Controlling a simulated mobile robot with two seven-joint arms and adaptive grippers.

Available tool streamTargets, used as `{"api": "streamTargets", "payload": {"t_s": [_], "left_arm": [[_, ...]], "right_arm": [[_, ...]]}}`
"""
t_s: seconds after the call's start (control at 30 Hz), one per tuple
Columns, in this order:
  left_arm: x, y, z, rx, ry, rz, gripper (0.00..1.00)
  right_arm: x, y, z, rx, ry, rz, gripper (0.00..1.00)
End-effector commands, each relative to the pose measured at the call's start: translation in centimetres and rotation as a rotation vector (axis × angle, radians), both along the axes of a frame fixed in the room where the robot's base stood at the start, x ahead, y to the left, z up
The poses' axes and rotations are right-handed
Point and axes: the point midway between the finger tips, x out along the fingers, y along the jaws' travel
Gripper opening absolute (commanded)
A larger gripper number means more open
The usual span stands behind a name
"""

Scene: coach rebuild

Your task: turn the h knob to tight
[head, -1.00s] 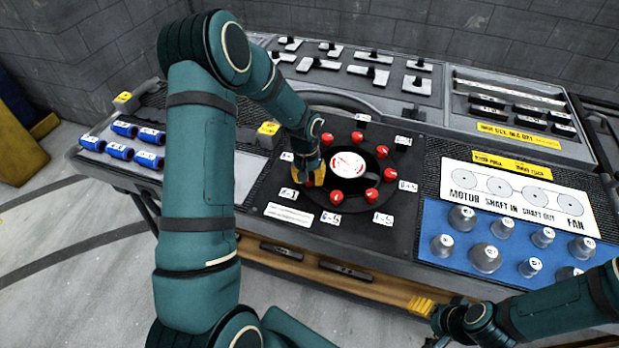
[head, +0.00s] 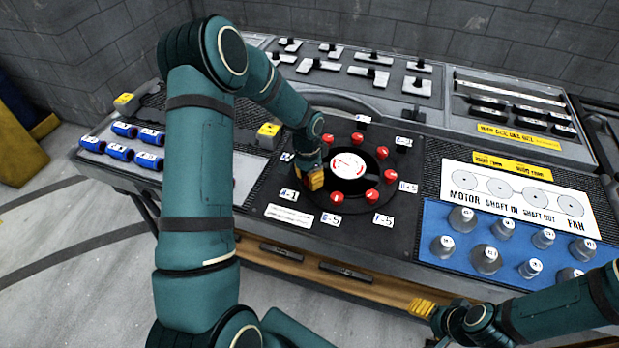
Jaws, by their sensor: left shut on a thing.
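A round black dial plate with a white centre disc (head: 348,165) lies on the dark panel. Several red knobs, one of them at the front (head: 337,198), ring the disc. My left gripper (head: 315,180), with yellow fingertips, is at the ring's left side, shut on a knob that its fingers hide. A small white label (head: 289,195), hard to read but perhaps H-1, lies just in front of it. The held knob's pointer cannot be seen. My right gripper (head: 421,307) hangs at the console's front edge, away from the knobs; its jaw opening is unclear.
Blue cylinders (head: 150,160) lie on the left shelf. Grey weights (head: 486,260) stand on the blue board at right, below a white MOTOR–FAN sign (head: 520,197). Black-handled pieces (head: 368,75) lie at the back. Other red knobs sit close to my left fingers.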

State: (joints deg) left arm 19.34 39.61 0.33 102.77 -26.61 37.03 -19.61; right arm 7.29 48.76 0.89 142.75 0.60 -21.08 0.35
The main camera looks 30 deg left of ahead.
Motion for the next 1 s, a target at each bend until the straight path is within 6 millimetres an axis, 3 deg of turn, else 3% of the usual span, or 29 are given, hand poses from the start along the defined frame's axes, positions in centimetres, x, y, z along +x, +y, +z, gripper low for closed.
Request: {"api": "streamTargets", "payload": {"t_s": [0.53,0.57,0.63,1.0], "left_arm": [[-0.27,0.01,-0.25,-0.001,0.008,-0.024,0.0],[-0.28,0.02,-0.25,-0.001,0.008,-0.024,0.41],[-0.24,0.01,-0.22,-0.001,0.007,-0.024,0.65],[-0.04,0.04,0.2,0.0,0.001,-0.022,0.67]], "right_arm": [[0.01,0.0,-0.02,0.0,0.0,0.0,0.67],[0.01,0.0,-0.02,0.0,0.0,0.0,0.67],[0.01,0.0,-0.02,0.0,0.0,0.0,0.67],[0.01,0.01,0.0,0.0,0.0,0.0,0.67]]}}
